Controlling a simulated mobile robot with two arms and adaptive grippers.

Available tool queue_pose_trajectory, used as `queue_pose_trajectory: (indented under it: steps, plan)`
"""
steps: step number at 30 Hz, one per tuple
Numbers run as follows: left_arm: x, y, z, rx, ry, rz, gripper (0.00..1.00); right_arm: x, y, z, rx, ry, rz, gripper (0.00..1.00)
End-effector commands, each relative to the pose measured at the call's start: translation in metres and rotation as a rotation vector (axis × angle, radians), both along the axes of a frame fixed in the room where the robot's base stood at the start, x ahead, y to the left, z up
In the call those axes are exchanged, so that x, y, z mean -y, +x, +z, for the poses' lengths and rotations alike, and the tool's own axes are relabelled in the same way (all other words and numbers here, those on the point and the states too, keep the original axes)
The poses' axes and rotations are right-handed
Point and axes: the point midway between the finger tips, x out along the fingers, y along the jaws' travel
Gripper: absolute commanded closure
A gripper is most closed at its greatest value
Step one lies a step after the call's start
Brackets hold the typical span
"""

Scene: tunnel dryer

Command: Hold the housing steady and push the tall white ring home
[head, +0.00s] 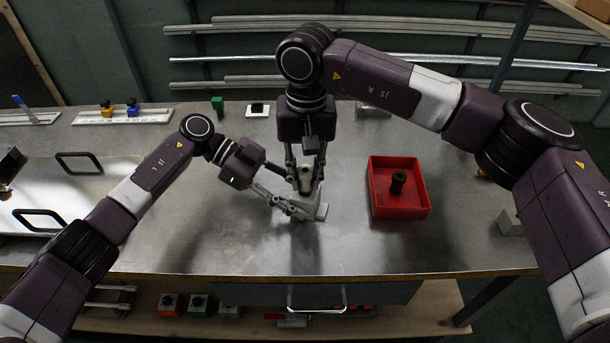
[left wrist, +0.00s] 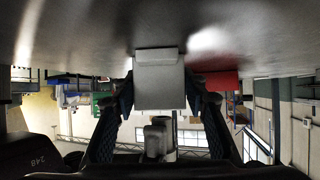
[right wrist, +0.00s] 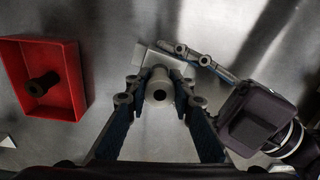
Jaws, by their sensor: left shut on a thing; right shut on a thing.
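The housing (head: 321,211) is a light grey block with a flat foot, standing on the metal table. My left gripper (head: 292,207) is shut on it from the left; in the left wrist view the housing (left wrist: 159,85) fills the space between the fingers. The tall white ring (head: 304,178) is a pale upright sleeve with a dark bore. My right gripper (head: 306,182) points down and is shut on it. In the right wrist view the ring (right wrist: 159,86) sits over the housing (right wrist: 148,57). How deep the ring sits is hidden.
A red tray (head: 401,212) holding a dark flanged bushing (head: 398,182) stands to the right. The table front is clear.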

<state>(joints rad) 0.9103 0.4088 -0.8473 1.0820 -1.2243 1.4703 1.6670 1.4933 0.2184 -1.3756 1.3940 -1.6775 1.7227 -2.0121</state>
Motion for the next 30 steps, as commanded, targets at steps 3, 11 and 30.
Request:
queue_pose_trajectory:
  steps: [3, 11, 30]
  plan:
    - [0.0, 0.0, 0.0, 0.0, 0.0, -0.001, 0.81, 0.0, 0.0, 0.0, 0.0, 0.0, 0.0, 1.0]
    - [0.0, 0.0, 0.0, 0.0, 0.0, -0.001, 0.81, 0.0, 0.0, 0.0, 0.0, 0.0, 0.0, 1.0]
    - [0.0, 0.0, 0.0, 0.0, 0.0, -0.001, 0.81, 0.0, 0.0, -0.013, 0.0, 0.0, 0.0, 1.0]
